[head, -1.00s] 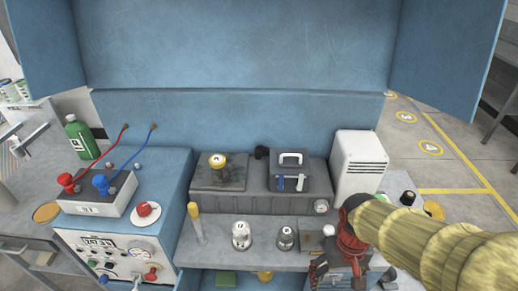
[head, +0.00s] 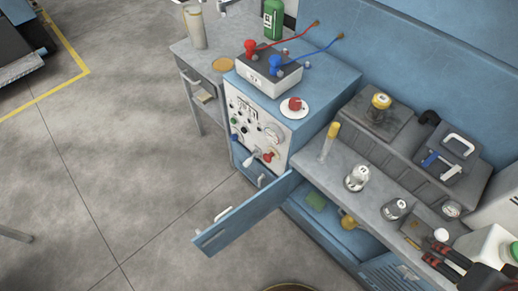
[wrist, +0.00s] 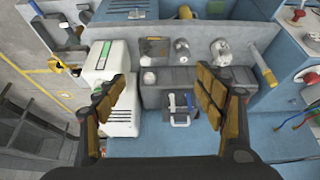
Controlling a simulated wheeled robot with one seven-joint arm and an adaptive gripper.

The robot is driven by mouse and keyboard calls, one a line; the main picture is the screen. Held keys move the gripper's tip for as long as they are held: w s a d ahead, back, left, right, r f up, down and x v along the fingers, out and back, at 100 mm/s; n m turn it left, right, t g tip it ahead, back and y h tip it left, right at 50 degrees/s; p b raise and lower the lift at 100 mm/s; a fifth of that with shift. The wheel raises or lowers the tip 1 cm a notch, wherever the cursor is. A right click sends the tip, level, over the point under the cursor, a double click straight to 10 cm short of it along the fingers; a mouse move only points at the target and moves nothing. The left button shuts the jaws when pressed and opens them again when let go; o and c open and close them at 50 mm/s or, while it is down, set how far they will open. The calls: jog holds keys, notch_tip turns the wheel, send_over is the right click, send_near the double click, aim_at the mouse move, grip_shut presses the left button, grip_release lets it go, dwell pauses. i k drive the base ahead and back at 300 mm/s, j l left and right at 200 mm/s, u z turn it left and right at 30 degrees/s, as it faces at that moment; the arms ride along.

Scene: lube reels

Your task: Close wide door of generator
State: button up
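The blue cabinet door (head: 245,216) stands open under the bench in the head view, swung outward to the left. It has a white handle (head: 222,214) near its outer end. The compartment behind it (head: 325,213) is open. My gripper (head: 436,252) shows at the lower right of the head view, over the bench and well apart from the door. In the wrist view my gripper (wrist: 160,80) has its two gold-padded fingers spread with nothing between them. I cannot make out the open door in the wrist view.
Jars (head: 357,178) and a yellow-capped tube (head: 329,141) stand on the bench. A grey side table (head: 205,60) is behind. The floor (head: 130,170) at left is clear.

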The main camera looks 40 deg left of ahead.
aim_at(238, 221)
jog(key=k+j+z, duration=0.1)
jog(key=k+j, duration=0.25)
jog(key=j, duration=0.25)
jog(key=k+j+z, duration=0.15)
jog(key=k+j, duration=0.2)
jog(key=j, duration=0.2)
jog(key=k+j+z, duration=0.1)
jog(key=k+j, duration=0.25)
jog(key=j, duration=0.65)
jog(key=k+j+z, duration=0.15)
jog(key=j, duration=0.85)
jog(key=k+l+u, duration=0.15)
jog(key=l, duration=0.25)
jog(key=k+l+u, duration=0.2)
jog(key=l, duration=0.15)
jog(key=k+l+u, duration=0.15)
jog(key=l, duration=0.2)
jog(key=i, duration=0.05)
